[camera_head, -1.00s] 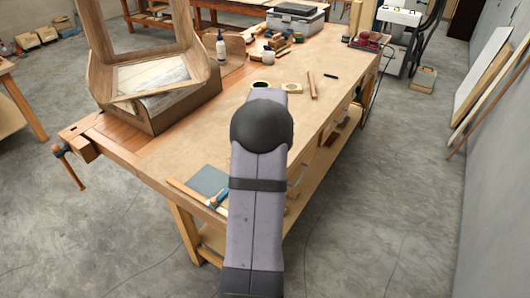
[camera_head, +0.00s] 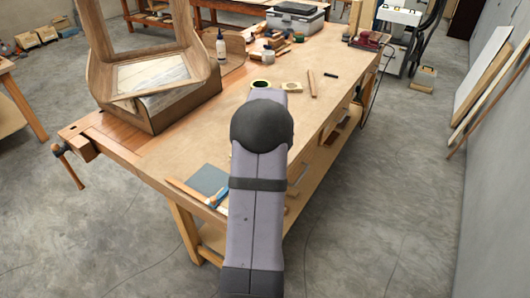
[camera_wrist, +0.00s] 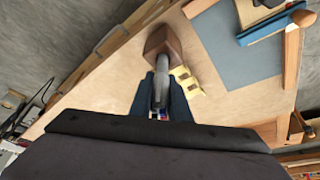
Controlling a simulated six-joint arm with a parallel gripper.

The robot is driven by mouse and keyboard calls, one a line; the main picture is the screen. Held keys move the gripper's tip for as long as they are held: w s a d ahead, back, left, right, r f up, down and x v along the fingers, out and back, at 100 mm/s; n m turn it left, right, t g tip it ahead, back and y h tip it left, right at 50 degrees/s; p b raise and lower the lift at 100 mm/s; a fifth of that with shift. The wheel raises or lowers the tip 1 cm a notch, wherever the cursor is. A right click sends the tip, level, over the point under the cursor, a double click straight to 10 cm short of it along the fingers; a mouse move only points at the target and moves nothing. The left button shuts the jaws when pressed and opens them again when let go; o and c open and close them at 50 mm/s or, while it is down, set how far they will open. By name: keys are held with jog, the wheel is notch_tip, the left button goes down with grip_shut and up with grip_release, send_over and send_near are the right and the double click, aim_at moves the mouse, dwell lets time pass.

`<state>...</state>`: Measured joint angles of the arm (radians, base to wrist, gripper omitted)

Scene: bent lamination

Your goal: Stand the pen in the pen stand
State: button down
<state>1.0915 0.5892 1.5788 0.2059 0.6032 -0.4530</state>
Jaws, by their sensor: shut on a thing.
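My gripper (camera_wrist: 160,97) shows in the wrist view, its two dark blue fingers shut on a slim grey pen (camera_wrist: 161,72). The pen points away from the fingers, toward a brown wooden block that looks like the pen stand (camera_wrist: 163,40). The pen's far end overlaps the near edge of the block in the picture. I cannot tell whether it is in the block or above it. In the head view my own arm hides the gripper, the pen and the block.
A yellow notched piece (camera_wrist: 187,82) lies just right of the pen. A blue-grey mat (camera_wrist: 235,50) and a blue-handled tool (camera_wrist: 270,27) lie further right. In the head view, a wooden chair frame (camera_head: 150,50) stands on the bench (camera_head: 190,140); the bench middle is mostly clear.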

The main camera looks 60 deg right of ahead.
jog(key=shift+f, duration=0.35)
dwell(0.5)
jog(key=c, duration=1.6)
grip_release()
jog(key=shift+o, duration=0.8)
jog(key=shift+r, duration=0.15)
jog(key=shift+r+p, duration=2)
jog(key=shift+r, duration=0.9)
